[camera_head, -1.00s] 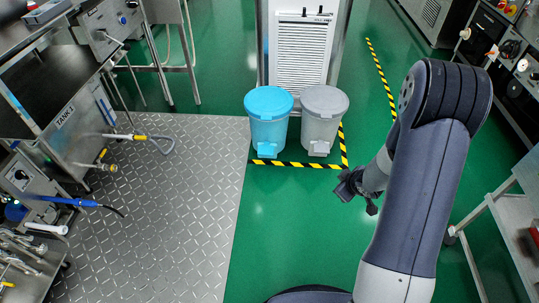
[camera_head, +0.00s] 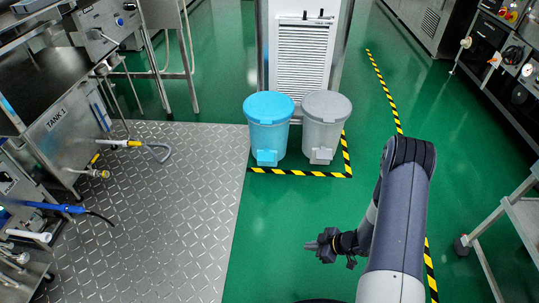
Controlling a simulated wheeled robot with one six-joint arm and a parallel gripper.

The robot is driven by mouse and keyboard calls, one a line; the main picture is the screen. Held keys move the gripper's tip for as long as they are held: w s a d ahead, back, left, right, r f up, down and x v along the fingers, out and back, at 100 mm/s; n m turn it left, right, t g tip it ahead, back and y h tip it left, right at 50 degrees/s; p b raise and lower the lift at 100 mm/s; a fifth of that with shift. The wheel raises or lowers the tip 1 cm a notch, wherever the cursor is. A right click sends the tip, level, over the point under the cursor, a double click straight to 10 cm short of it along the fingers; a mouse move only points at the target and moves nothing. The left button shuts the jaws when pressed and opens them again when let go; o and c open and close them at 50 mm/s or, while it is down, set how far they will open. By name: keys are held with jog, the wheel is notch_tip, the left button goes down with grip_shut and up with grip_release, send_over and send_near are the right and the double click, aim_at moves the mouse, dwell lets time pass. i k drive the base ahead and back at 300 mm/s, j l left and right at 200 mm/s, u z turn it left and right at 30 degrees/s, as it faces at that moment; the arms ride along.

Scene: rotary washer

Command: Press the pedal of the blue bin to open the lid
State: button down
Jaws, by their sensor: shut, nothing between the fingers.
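The blue bin (camera_head: 268,130) stands upright on the floor with its lid (camera_head: 269,107) closed. Its blue pedal (camera_head: 267,157) sticks out low at the front, facing me. My gripper (camera_head: 312,246) is in front of the bin, nearer to me and a little to the right of the pedal. It points left, is shut and holds nothing. It is clearly apart from the pedal.
A grey bin (camera_head: 323,127) with its own pedal (camera_head: 320,156) stands close to the right of the blue one. Yellow-black tape (camera_head: 300,173) borders both bins. A white louvred cabinet (camera_head: 305,55) is behind. The green floor in front is clear; steel benches line the left.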

aim_at(265, 156)
jog(key=i+l+u, duration=0.15)
jog(key=i, duration=0.35)
jog(key=i+l+u, duration=0.2)
jog(key=i, duration=0.3)
jog(key=i+l+u, duration=0.15)
jog(key=i, duration=0.3)
jog(key=i+l+u, duration=0.15)
jog(key=i, duration=0.35)
jog(key=l, duration=0.1)
